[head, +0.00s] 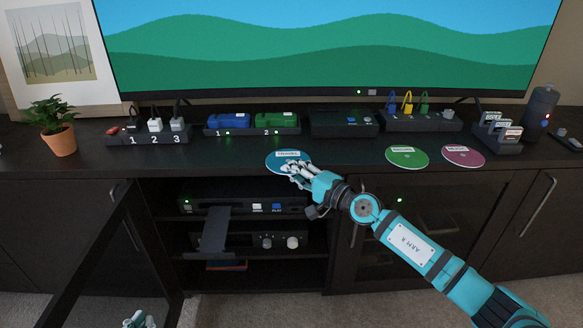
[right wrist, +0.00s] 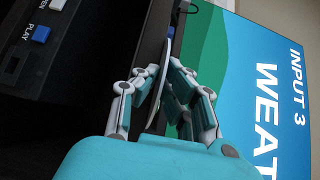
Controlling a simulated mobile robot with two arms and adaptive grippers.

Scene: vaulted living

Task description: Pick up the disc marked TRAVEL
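The blue disc (head: 275,161) lies near the front edge of the cabinet top; its white label is small and looks like TRAVEL. My right gripper (head: 296,169) is at the disc's front edge, covering part of it. In the right wrist view the disc (right wrist: 171,45) shows nearly edge-on between the fingers (right wrist: 163,72), which are close together, one on each side. Whether they press on it is not clear.
A green disc (head: 407,159) and a pink disc (head: 463,158) lie to the right. Switch boxes (head: 150,138) and a black box (head: 340,125) stand behind. A potted plant (head: 59,143) is at left. Below, the cabinet is open, with a player (head: 235,205) on its shelf.

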